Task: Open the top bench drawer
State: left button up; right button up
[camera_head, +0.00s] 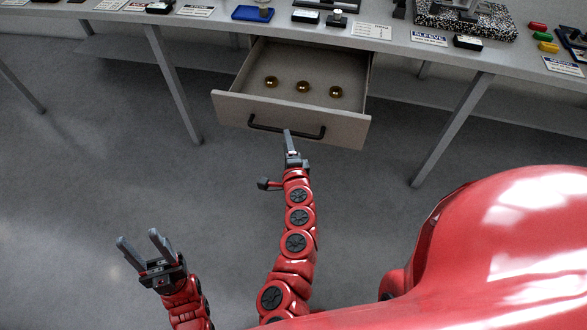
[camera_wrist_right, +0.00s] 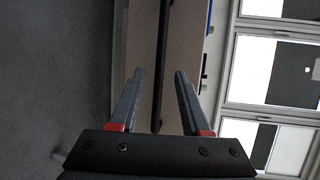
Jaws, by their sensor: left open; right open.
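The top bench drawer (camera_head: 345,127) hangs pulled out under the bench, its inside showing. Its front carries a dark bar handle (camera_head: 262,126), also seen in the right wrist view (camera_wrist_right: 160,60). My left gripper (camera_head: 137,238) is open and empty over the floor at lower left, well away from the drawer.
Three brass-coloured round pieces (camera_head: 303,87) lie in the drawer. The bench top (camera_head: 270,28) holds labels, a blue tray (camera_head: 253,13), a speckled block (camera_head: 465,20) and small coloured parts. Bench legs (camera_head: 172,85) stand on both sides of the drawer. The floor in front is clear.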

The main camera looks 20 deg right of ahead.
jog(key=p+v, duration=0.1)
jog(key=v, duration=1)
jog(key=shift+s+p, duration=0.3)
jog(key=shift+s, duration=0.1)
jog(key=shift+a+r, duration=0.1)
